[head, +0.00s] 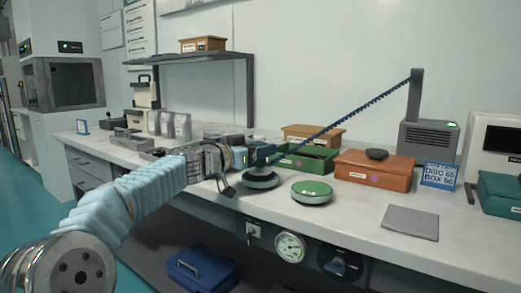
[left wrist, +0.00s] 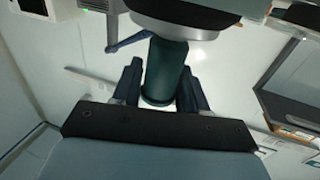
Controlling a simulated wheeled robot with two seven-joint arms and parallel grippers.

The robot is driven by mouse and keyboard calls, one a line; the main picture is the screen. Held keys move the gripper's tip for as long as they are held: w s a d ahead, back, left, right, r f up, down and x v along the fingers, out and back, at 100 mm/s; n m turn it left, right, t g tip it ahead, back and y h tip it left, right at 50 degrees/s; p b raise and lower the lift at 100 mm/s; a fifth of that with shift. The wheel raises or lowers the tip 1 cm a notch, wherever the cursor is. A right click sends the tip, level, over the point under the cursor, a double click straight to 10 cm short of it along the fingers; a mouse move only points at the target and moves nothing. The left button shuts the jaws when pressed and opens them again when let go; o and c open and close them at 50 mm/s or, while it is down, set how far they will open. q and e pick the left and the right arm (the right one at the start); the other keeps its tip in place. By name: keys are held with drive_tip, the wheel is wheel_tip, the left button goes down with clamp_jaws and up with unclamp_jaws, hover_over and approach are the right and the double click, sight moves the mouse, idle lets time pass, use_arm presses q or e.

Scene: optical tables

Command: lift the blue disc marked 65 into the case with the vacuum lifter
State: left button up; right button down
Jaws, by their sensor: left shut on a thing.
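My left gripper (head: 243,158) is shut on the upright handle of the vacuum lifter (head: 262,155). In the left wrist view the fingers (left wrist: 160,90) stand on both sides of its dark green handle (left wrist: 165,70). A dark disc with a pale rim (head: 261,181) is directly under the lifter head, at or just above the bench. It may be the blue disc, but I can read no number and cannot tell whether it is attached. My right gripper is not in view.
A green disc (head: 312,192) lies right of the lifter. A closed orange case (head: 373,172) with a dark object on top is behind it. A blue hose runs to a post (head: 415,95). A sign (head: 438,175) reads disc 65, box 50. A grey plate (head: 410,222) lies at front right.

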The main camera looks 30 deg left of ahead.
use_arm(q)
drive_tip(key=c, duration=0.5)
drive_tip(key=shift+o, duration=0.2)
drive_tip(key=shift+r+p, duration=2.3)
drive_tip(key=shift+r, duration=1.4)
